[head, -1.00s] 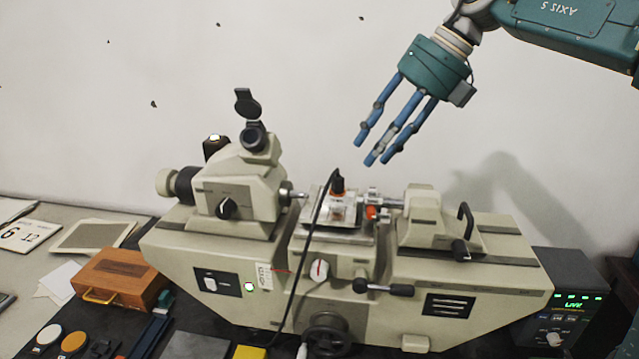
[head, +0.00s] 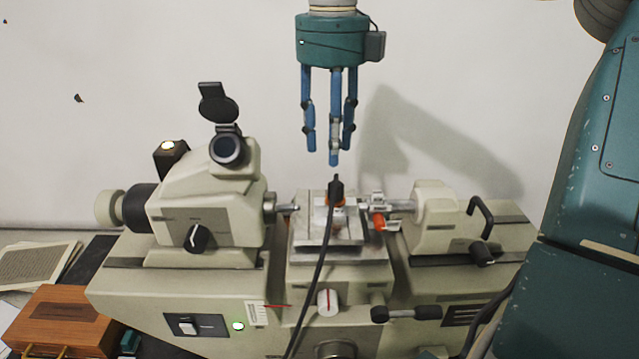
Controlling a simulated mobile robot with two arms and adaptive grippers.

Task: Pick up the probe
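The probe (head: 336,190) stands upright on the small metal stage (head: 312,226) in the middle of the measuring machine. It has a black top with an orange band, and a black cable runs from it down the machine's front. My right gripper (head: 331,150) points straight down above the probe, a little clear of its top. Its blue fingers are spread apart and hold nothing. My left gripper is not in view.
The beige machine (head: 220,275) has an eyepiece head (head: 215,205) left of the stage and a tailstock (head: 437,220) with a black handle to the right. A red-tipped fitting (head: 379,220) sits just right of the probe. A wooden box (head: 65,322) is at lower left.

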